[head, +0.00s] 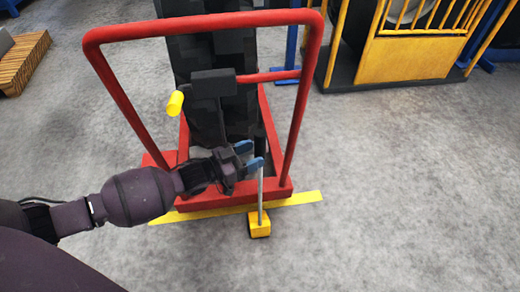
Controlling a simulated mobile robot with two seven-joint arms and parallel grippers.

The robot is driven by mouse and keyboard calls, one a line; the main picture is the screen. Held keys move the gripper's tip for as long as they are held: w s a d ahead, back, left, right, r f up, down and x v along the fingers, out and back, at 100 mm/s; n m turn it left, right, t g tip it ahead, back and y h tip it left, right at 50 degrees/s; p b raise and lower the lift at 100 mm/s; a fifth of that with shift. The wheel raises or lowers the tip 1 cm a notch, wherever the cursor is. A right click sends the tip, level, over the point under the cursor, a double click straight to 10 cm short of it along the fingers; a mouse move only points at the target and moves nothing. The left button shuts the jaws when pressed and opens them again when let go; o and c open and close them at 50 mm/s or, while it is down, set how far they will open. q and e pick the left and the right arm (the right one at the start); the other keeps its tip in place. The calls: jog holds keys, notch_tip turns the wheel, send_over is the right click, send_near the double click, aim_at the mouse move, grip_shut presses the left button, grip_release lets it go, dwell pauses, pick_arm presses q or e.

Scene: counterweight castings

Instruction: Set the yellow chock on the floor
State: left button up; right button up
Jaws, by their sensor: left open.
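The yellow chock (260,227) is a small block with a dark base and a thin upright grey rod (261,192). It is in front of the red cart's base, at the near edge of a yellow strip, and seems to stand on the floor. My left gripper (250,156) reaches in from the left with blue fingertips. It is open, with its fingertips at the top of the rod. I cannot tell whether they touch it. My right gripper is not in view.
A red-framed cart (297,115) with a tall dark load and a yellow-gripped handle (175,103) stands just behind. A yellow strip (190,213) lies along its front. A yellow railed structure (405,60) is at back right, and slatted wood (22,62) at back left. The grey floor at right is clear.

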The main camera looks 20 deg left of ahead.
pick_arm(q)
jog(key=p+v, duration=0.1)
jog(key=v, duration=0.7)
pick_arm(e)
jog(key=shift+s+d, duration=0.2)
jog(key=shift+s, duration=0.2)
pick_arm(q)
jog(key=shift+s+a, duration=0.1)
jog(key=shift+s, duration=0.05)
